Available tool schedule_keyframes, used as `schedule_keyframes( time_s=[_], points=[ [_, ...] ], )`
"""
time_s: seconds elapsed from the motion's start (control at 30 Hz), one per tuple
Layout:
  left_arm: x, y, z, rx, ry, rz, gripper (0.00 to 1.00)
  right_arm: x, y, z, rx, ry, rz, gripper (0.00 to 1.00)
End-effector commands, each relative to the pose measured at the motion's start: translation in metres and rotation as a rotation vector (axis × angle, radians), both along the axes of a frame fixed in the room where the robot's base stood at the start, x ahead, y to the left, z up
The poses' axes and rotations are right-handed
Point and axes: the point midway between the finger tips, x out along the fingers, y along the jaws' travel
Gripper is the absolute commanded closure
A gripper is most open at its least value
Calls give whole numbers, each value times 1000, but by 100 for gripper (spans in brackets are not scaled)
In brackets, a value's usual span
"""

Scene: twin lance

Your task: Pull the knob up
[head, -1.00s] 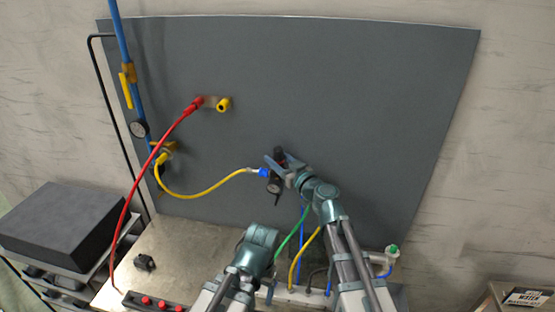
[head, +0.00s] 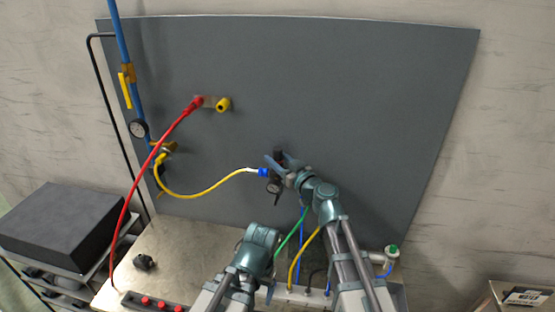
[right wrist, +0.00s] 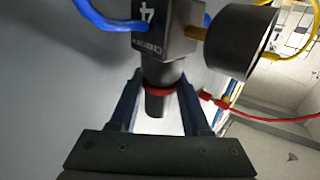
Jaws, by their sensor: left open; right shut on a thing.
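The knob (right wrist: 157,104) is a dark cylinder with a red ring showing where it meets the grey regulator body (right wrist: 165,35). In the head view the knob (head: 279,154) sits at the top of the regulator on the grey panel, partly hidden by my right gripper (head: 281,165). My right gripper (right wrist: 158,108) is shut on the knob, one blue finger on each side. A round dark gauge (right wrist: 241,42) sits beside the body. My left gripper (head: 269,290) is open and low at the front, mostly hidden behind its wrist, away from the regulator.
A yellow hose (head: 205,192) runs to the regulator's blue fitting (head: 263,172). A red hose (head: 143,165) hangs at the left from a wall fitting. Green and yellow hoses (head: 306,250) rise near my right arm. The upper grey panel (head: 360,90) is clear.

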Motion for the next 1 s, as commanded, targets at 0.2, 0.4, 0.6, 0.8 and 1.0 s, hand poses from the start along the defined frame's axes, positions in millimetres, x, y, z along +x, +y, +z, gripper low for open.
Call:
schedule_keyframes(
  time_s=[0.2, 0.4, 0.6, 0.8, 1.0],
  points=[
    [0, 0, 0, 0, 0, 0, 21, 0, 0, 0, 0, 0, 0, 100],
    [0, 0, 0, 0, 0, 0, 21, 0, 0, 0, 0, 0, 0, 100],
    [0, 0, 8, 0, 0, 1, 21, 0, 0, 8, 0, 0, 0, 100],
    [0, 0, 13, -1, 0, 3, 21, 0, 0, 13, 1, 0, -1, 100],
    [0, 0, 13, -1, 0, 3, 21, 1, 0, 13, 4, 1, -2, 45]
  ],
)
